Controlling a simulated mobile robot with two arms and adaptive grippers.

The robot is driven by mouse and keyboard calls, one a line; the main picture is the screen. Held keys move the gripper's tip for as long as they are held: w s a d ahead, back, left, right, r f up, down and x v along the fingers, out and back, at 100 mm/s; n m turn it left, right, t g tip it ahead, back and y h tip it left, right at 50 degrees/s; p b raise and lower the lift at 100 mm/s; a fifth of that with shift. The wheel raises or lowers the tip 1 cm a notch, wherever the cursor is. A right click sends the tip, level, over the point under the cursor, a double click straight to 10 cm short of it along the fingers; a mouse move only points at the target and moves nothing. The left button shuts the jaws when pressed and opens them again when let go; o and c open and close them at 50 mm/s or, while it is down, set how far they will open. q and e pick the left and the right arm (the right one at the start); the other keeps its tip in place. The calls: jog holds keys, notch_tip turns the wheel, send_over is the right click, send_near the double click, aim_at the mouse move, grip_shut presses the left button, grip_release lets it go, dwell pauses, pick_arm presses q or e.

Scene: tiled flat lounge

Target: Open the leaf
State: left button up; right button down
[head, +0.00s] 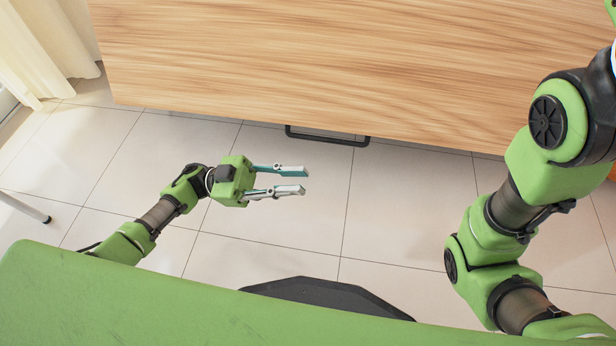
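A wooden cabinet or table (330,60) with a light wood-grain top fills the upper part of the head view. A dark bar handle (328,137) sticks out below its near edge, around the middle. Which part is the leaf I cannot tell; the front face is hidden from above. My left gripper (296,180) is open and empty, its two fingers apart and pointing right. In the picture it is below and left of the handle, apart from it. My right arm comes in at the right; its gripper is out of view.
Pale curtains (38,50) hang at the upper left. A thin metal leg (25,207) stands on the floor at the left edge. The tiled floor (400,200) between my arms is clear.

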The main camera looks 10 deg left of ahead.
pick_arm(q)
jog(key=v, duration=0.8)
jog(key=shift+a, duration=0.2)
jog(key=shift+f, duration=0.1)
